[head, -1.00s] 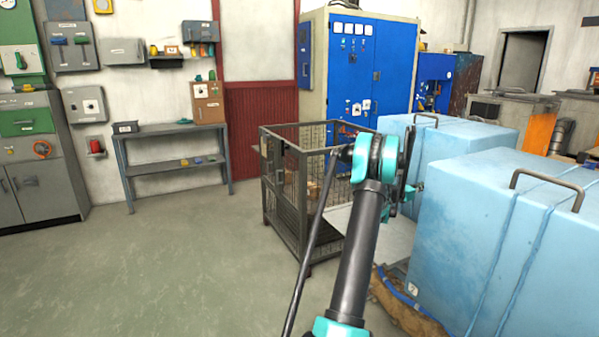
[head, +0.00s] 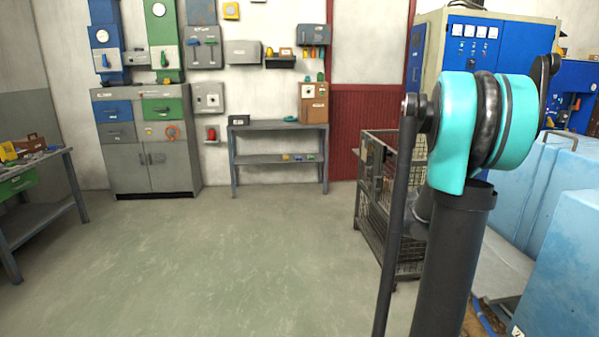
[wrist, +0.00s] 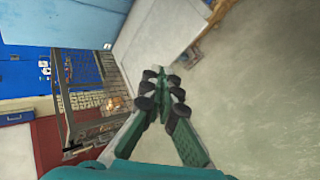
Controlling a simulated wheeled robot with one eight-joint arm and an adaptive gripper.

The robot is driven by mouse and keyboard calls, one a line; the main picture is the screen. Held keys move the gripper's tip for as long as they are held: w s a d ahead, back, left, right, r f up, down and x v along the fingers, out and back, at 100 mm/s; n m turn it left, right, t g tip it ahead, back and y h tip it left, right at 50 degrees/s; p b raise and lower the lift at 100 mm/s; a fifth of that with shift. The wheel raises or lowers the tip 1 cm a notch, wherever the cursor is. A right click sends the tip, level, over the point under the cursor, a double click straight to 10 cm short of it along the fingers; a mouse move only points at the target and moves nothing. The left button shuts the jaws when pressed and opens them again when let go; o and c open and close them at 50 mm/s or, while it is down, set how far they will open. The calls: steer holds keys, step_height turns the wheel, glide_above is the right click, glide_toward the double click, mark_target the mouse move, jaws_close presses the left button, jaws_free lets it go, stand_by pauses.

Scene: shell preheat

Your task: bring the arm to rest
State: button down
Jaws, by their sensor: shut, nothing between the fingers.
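My gripper (wrist: 158,88) shows in the wrist view with its dark green fingers together and nothing between them. It hangs over the floor, apart from the things around it. In the head view my arm rises at the right with a teal joint at its top, and the gripper is hidden from that view.
A wire mesh cage (head: 375,215) stands close behind my arm, and also shows in the wrist view (wrist: 68,85). Pale blue boxes (head: 570,270) are at the right. A shelf table (head: 278,127), a grey cabinet (head: 150,170) and a workbench (head: 40,215) stand further left. The floor (head: 210,260) between is clear.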

steer(key=s+a+f+m+y, duration=0.3)
steer(key=s+a, duration=0.8)
steer(key=a, duration=0.5)
steer(key=s+a+f+m+y, duration=0.3)
steer(key=s+a+f+y, duration=0.3)
steer(key=s+a, duration=0.5)
steer(key=a+f, duration=0.2)
steer(key=a, duration=0.3)
steer(key=shift+m, duration=0.4)
